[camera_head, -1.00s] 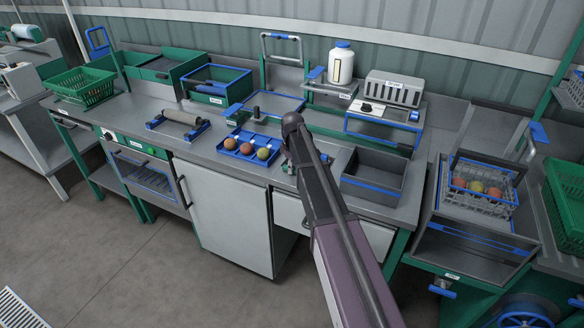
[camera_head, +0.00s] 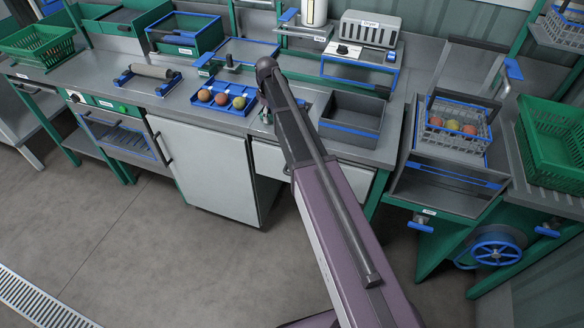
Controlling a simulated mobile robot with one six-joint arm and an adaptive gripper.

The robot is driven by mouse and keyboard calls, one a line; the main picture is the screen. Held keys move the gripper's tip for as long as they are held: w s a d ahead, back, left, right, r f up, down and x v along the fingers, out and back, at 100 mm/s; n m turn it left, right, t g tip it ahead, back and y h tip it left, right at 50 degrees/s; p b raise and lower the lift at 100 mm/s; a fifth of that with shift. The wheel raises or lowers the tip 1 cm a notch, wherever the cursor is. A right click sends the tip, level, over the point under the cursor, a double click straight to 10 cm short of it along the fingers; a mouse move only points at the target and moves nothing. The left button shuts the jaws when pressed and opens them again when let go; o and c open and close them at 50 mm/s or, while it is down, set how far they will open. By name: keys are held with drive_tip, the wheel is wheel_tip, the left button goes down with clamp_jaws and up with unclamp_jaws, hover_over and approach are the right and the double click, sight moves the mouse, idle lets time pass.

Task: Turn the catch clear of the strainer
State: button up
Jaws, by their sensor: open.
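A grey wire basket (camera_head: 432,139) with several red and green fruits stands in the basin unit at the right; it looks like the strainer. A dark frame rises behind it. A blue handle (camera_head: 513,68) on a bent metal post stands right of the basket. I cannot tell whether this is the catch; no catch is clearly seen touching the basket. My arm crosses the middle, left of the basket and apart from it. My gripper is not clearly seen; the arm may hide it.
A blue tray (camera_head: 207,113) of three fruits, a roller (camera_head: 153,72) and an open grey bin (camera_head: 350,133) are on the bench. A green crate (camera_head: 552,145) stands right of the basin. A blue handwheel (camera_head: 497,246) is below. The floor in front is clear.

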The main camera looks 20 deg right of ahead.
sight(270, 115)
drive_tip(key=m, duration=0.4)
drive_tip(key=shift+m, duration=0.3)
wheel_tip(270, 115, up, 14)
drive_tip(key=p, duration=1.4)
drive_tip(key=s+f+m+b, duration=0.1)
drive_tip(key=s+f+b, duration=0.2)
drive_tip(key=s, duration=0.7)
drive_tip(key=s+f+m+b, duration=0.2)
drive_tip(key=s+f+b, duration=0.2)
drive_tip(key=s, duration=0.6)
drive_tip(key=s+f+m+b, duration=0.1)
drive_tip(key=s+f+b, duration=0.3)
drive_tip(key=s, duration=0.6)
drive_tip(key=shift+f+m, duration=0.2)
drive_tip(key=shift+m, duration=0.2)
